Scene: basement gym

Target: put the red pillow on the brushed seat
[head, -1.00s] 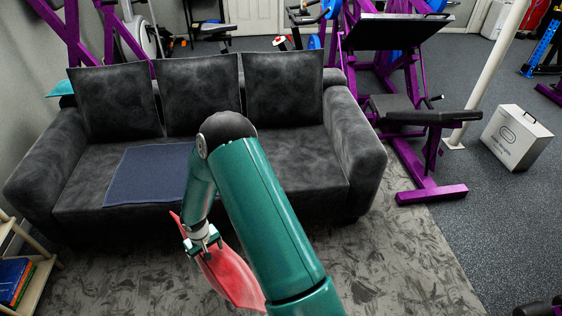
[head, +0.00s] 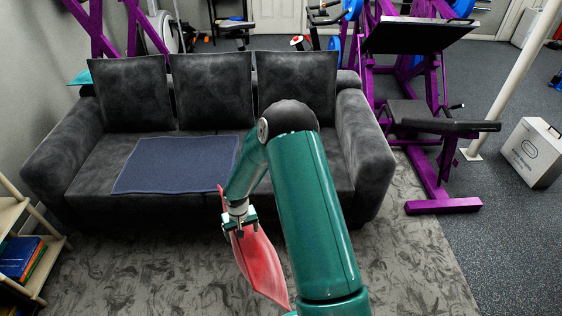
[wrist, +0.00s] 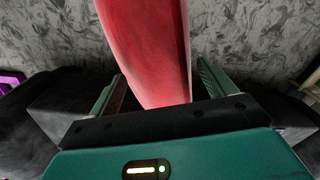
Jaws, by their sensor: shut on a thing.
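The red pillow (head: 262,266) hangs from my gripper (head: 240,224), tilted, in front of the sofa and above the rug. In the wrist view the red pillow (wrist: 148,45) lies between the two fingers of my gripper (wrist: 160,80), which is shut on it. The dark grey sofa (head: 315,170), with brushed-looking upholstery, stands beyond the gripper. A flat blue cloth (head: 172,166) covers the left-middle part of its seat. My arm hides part of the seat to the right of the cloth and some of the pillow's right side.
Several dark back cushions (head: 211,90) line the sofa's back. A wooden shelf with books (head: 18,258) stands at the lower left. Purple gym equipment (head: 440,195), a white pole (head: 515,75) and a white box (head: 534,150) are at the right. The patterned rug (head: 400,255) in front is clear.

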